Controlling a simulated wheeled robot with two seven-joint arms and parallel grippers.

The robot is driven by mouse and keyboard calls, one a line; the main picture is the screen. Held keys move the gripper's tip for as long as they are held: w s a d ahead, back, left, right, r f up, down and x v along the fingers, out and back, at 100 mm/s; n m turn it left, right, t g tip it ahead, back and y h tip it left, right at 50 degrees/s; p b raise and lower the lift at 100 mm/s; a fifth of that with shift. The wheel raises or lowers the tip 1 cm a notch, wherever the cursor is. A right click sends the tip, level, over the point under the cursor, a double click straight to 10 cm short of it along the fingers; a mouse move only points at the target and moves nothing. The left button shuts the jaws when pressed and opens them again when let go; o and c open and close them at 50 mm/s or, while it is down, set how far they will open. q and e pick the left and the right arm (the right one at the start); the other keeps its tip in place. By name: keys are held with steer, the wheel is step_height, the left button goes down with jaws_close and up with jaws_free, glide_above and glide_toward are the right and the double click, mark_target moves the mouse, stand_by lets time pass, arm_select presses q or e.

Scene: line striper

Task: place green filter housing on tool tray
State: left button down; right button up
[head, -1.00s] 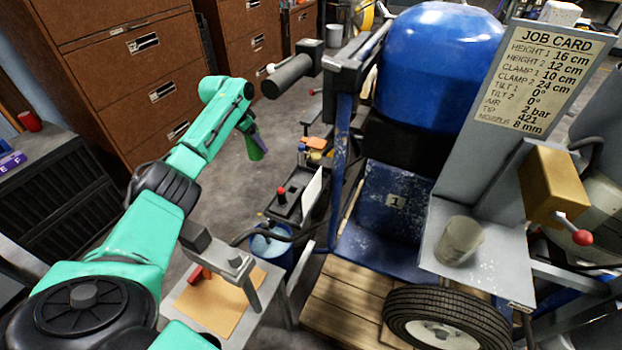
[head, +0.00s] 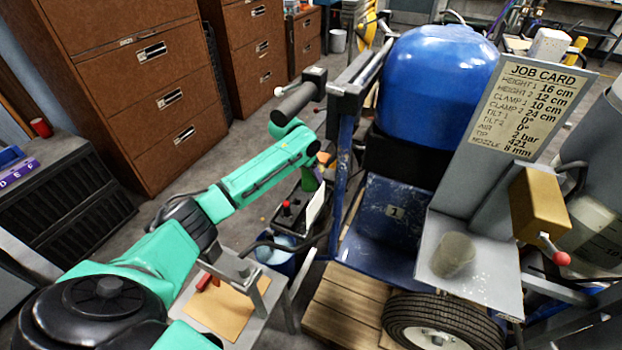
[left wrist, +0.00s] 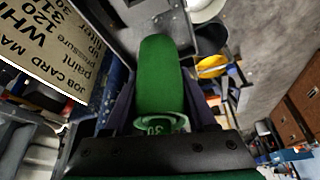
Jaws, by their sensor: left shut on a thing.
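The green filter housing (left wrist: 160,75) is between the fingers of my left gripper (left wrist: 163,112) in the left wrist view, with a ring marked 30 at its near end. In the head view, a small part of the green housing (head: 308,181) shows below the end of my left arm, and the arm mostly hides the gripper. The gripper is shut on the housing. Below and beside it is a dark tray-like surface with a red-knobbed box (head: 287,213); I cannot tell surely whether this is the tool tray. My right gripper is not in view.
A blue frame post (head: 341,170) and a white card (head: 316,207) stand close to the held housing. A blue tank (head: 440,75), a job card (head: 527,105) and a grey shelf with a cup (head: 453,254) are to the right. A bucket (head: 277,255) is below.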

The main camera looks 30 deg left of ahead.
mark_target(303, 169)
arm_select(q)
steer(key=shift+a+f, duration=0.1)
steer(key=shift+f, duration=1.3)
steer(key=shift+c, duration=1)
jaws_free()
steer(key=shift+s, duration=0.1)
steer(key=v, duration=0.7)
steer(key=shift+r, duration=0.2)
steer(key=shift+s+f, duration=0.1)
steer(key=shift+s, duration=0.05)
